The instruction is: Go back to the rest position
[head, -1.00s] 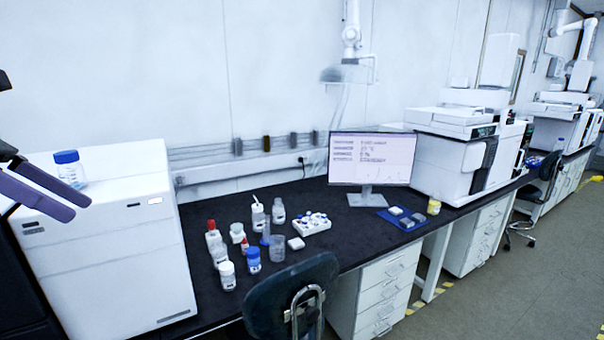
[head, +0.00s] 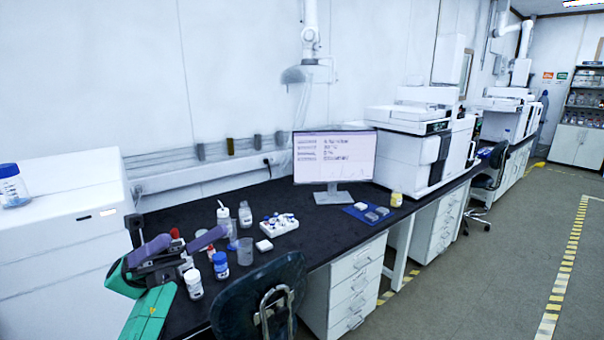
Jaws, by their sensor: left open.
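My left gripper (head: 197,236) is at the lower left, in front of the bench's left part, with its two purple fingers spread apart and nothing between them. Its green arm comes in from the lower left. It partly hides the red-capped bottle (head: 174,233) and other small bottles behind it. A blue-capped bottle (head: 13,190) stands upright on top of the white instrument (head: 60,240) at the left edge, apart from the gripper. My right gripper is not in view.
Close by the gripper stand a white-capped bottle (head: 193,284), a blue-capped bottle (head: 220,265) and a beaker (head: 245,252). A white vial rack (head: 279,226) and a monitor (head: 334,158) are farther along the black bench. A dark chair (head: 258,295) stands in front.

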